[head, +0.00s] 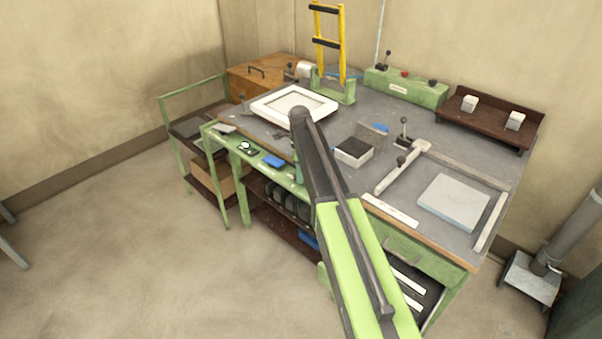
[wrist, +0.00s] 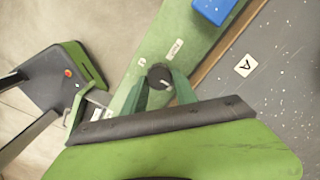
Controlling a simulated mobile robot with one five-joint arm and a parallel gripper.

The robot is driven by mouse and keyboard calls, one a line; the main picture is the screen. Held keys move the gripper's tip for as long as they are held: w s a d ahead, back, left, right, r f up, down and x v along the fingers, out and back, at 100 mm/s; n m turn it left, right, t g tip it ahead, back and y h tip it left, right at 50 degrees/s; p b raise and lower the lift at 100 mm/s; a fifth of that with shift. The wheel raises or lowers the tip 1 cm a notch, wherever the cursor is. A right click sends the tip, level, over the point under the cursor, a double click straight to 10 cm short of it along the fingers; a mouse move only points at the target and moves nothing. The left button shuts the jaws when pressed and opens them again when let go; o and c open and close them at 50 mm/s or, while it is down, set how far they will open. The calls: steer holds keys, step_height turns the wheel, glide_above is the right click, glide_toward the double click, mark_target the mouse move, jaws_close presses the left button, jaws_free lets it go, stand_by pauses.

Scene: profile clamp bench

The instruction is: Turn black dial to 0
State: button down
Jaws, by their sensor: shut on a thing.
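The black dial (wrist: 160,76) sits on a green strip (wrist: 203,38) along the bench edge in the wrist view. A small pale pointer mark shows at its lower right. Two small white labels lie on the strip near it, one (wrist: 140,62) at its upper left and one (wrist: 175,48) above; I cannot read them surely. My gripper (wrist: 162,92) has its green fingers on both sides of the dial, shut on it. In the head view my arm hides the dial and most of the gripper.
A blue block (wrist: 214,9) lies further along the strip. A white tag marked A (wrist: 243,65) is on the grey benchtop (head: 340,185). A green cart (head: 180,150) stands left.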

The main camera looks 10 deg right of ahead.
steer(key=shift+w+a+n, duration=0.15)
steer(key=shift+a+n, duration=0.05)
steer(key=shift+n, duration=1.4)
steer(key=n, duration=0.5)
steer(key=shift+a, duration=0.1)
steer(key=n, duration=0.9)
steer(key=shift+n, duration=0.3)
steer(key=n, duration=0.9)
steer(key=shift+s, duration=0.2)
steer(key=n, duration=0.4)
steer(key=shift+d+n, duration=0.15)
steer(key=shift+n, duration=1.1)
steer(key=shift+d+n, duration=0.1)
steer(key=shift+n, duration=1.15)
steer(key=shift+w, duration=0.1)
